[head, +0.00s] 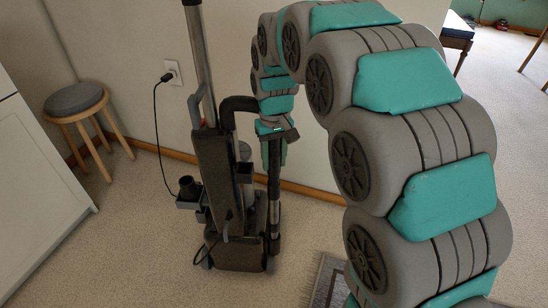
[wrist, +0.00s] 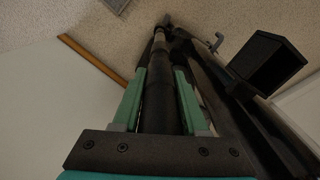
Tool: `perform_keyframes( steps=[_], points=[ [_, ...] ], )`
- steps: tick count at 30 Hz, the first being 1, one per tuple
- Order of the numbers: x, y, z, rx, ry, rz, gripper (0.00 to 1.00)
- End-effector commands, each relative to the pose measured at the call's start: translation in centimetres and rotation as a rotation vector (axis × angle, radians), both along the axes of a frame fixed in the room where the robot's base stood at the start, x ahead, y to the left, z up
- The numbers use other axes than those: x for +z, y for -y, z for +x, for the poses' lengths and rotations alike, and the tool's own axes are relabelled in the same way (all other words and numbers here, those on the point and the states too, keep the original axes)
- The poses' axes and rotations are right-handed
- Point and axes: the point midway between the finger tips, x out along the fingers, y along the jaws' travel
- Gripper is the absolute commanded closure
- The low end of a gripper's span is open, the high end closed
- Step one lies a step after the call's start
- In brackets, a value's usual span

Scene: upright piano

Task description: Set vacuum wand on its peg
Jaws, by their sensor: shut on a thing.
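The vacuum wand (head: 274,205) is a dark tube standing close to upright at the right side of the dark upright vacuum (head: 215,175). Its lower end is close to the vacuum's base, and I cannot tell if it touches. My gripper (head: 275,150) is shut around the wand's upper part. In the wrist view the green fingers of my gripper (wrist: 163,78) lie on both sides of the wand (wrist: 159,100), which runs down toward the floor. A black hose (head: 238,103) arches at the vacuum's top near my gripper. I cannot make out the peg.
A power cord (head: 157,130) runs from the wall outlet (head: 172,72) to the vacuum. A round stool (head: 75,99) and a white cabinet (head: 38,190) stand left. A rug (head: 328,280) lies at front. Carpet left of the vacuum is clear. The wall is close behind.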

Motion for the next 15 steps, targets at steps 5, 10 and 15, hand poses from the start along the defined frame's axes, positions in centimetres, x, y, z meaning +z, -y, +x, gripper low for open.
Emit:
perform_keyframes(
  steps=[5, 10, 15],
  points=[
    [-0.25, 0.00, 0.00, 0.000, 0.000, 0.000, 1.00],
    [-0.48, 0.00, 0.01, 0.000, 0.001, 0.000, 1.00],
    [-0.71, -0.01, 0.02, 0.000, 0.001, 0.000, 1.00]
  ],
)
